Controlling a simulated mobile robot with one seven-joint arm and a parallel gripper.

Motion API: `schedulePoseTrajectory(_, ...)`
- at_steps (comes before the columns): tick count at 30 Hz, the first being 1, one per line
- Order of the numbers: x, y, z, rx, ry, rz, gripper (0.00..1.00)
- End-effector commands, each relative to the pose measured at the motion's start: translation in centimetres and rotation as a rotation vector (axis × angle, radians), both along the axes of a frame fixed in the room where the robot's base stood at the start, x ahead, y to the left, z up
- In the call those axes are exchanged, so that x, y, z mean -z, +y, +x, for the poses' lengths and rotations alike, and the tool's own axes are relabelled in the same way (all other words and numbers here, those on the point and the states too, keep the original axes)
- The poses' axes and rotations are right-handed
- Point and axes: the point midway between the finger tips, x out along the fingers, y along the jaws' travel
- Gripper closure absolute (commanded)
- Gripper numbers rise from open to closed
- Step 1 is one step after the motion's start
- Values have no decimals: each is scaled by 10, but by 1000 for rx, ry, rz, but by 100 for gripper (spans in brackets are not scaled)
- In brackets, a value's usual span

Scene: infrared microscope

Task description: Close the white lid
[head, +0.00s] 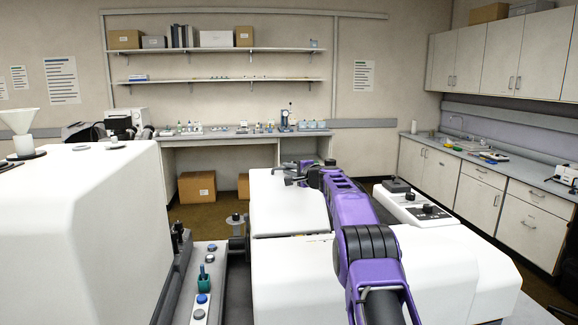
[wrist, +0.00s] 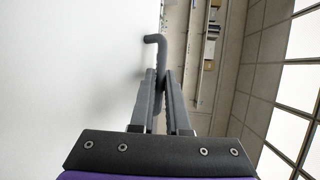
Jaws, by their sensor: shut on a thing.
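The white lid (head: 283,208) is on the white instrument body in the middle of the head view. In the wrist view a large white surface, which looks like the lid (wrist: 70,70), fills the left side. A grey bent handle (wrist: 157,48) stands beside it. My gripper (wrist: 162,82) is shut on this handle, with one finger on each side. In the head view my gripper (head: 300,174) is at the lid's upper right edge, small and partly hidden by my purple arm. How far open the lid is cannot be told clearly.
A large white housing (head: 85,225) with a white funnel (head: 20,122) fills the left. A narrow panel with knobs (head: 202,285) lies between it and the instrument. A control box (head: 425,210) sits to the right of my arm.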

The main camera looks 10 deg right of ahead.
Motion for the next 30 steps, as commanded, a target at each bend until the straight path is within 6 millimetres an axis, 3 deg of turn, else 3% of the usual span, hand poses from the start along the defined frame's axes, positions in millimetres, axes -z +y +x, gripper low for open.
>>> schedulePoseTrajectory(1, -21, -1, 0, 5, -29, 8, 100)
schedulePoseTrajectory(15, -19, 1, 1, 3, -30, 7, 100)
schedulePoseTrajectory(16, -19, 1, 1, 2, -30, 7, 85)
schedulePoseTrajectory(21, -18, 2, 1, 1, -28, 6, 56)
schedulePoseTrajectory(30, -14, 3, 1, -2, -24, 4, 56)
